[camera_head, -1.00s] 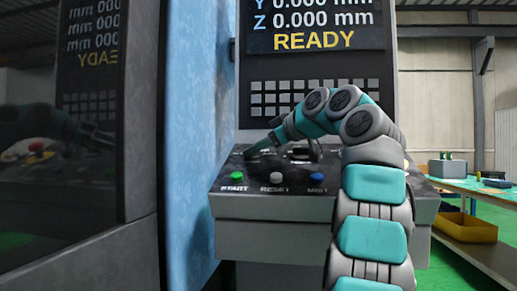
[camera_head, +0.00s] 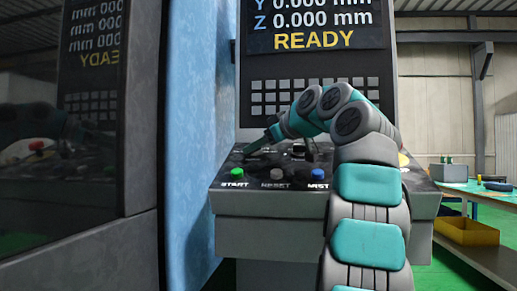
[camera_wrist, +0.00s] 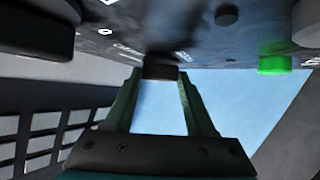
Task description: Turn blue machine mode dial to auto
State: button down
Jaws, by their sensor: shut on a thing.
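The blue machine (camera_head: 190,140) stands at left, with its sloped control panel (camera_head: 215,190) in front of the screen. In the wrist view, my gripper (camera_wrist: 160,78) has its two green fingers on either side of a small dark round knob (camera_wrist: 160,71) on the panel and is shut on it. In the head view, my gripper (camera_head: 250,152) reaches down to the panel's left back part, and the knob is hidden there. Lettering beside the knob is blurred, so its setting cannot be read.
A green START button (camera_head: 237,173), a grey RESET button (camera_head: 277,174) and a blue button (camera_head: 318,174) line the panel's front. The screen (camera_head: 315,25) reads READY. A keypad (camera_head: 270,97) sits above the panel. A workbench with a yellow bin (camera_head: 466,231) stands at right.

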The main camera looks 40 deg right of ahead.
jog(key=shift+a+f+m+h+b, duration=0.15)
jog(key=shift+m+h+b, duration=0.15)
jog(key=shift+b, duration=0.2)
jog(key=shift+a+f+m+h+b, duration=0.1)
jog(key=shift+a+m+h+b, duration=0.1)
jog(key=shift+m+h+b, duration=0.9)
jog(key=m+h, duration=0.2)
jog(key=m, duration=0.1)
jog(key=shift+a+r+h+b, duration=0.15)
jog(key=shift+r+h+b, duration=0.15)
jog(key=shift+h, duration=0.1)
jog(key=shift+w+m+h+p, duration=0.1)
jog(key=shift+m+h+p, duration=0.2)
jog(key=shift+m+h, duration=0.5)
jog(key=shift+f+m+g+h, duration=0.1)
jog(key=shift+m+g+h, duration=0.2)
jog(key=shift+m+g, duration=0.1)
jog(key=shift+c, duration=1.2)
grip_release()
